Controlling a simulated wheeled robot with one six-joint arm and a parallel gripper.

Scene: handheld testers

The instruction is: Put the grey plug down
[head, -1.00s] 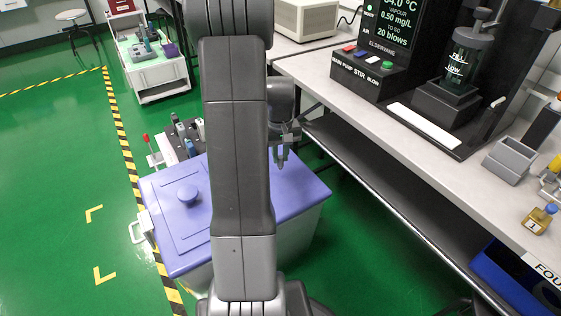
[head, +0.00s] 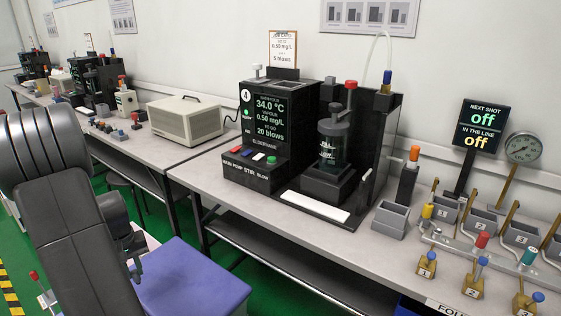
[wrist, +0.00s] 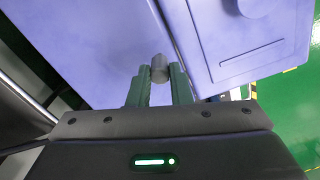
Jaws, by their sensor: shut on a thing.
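My gripper (wrist: 158,80) is shut on the grey plug (wrist: 159,66), a small grey cylinder between the two green fingertips in the wrist view. Below it lies the flat lilac top of a cart (wrist: 105,45). I cannot tell the exact height of the plug over this top. In the head view my gripper (head: 135,265) is at the lower left, beside the cart's lilac top (head: 190,280). The plug is too small or hidden to make out there.
A bench (head: 235,205) carries a black tester (head: 270,140), a glass vessel on a stand (head: 332,150), an empty grey bin (head: 390,219) and several brass valves (head: 427,265). A beige box (head: 185,120) stands further back. The visible part of the lilac top is largely clear.

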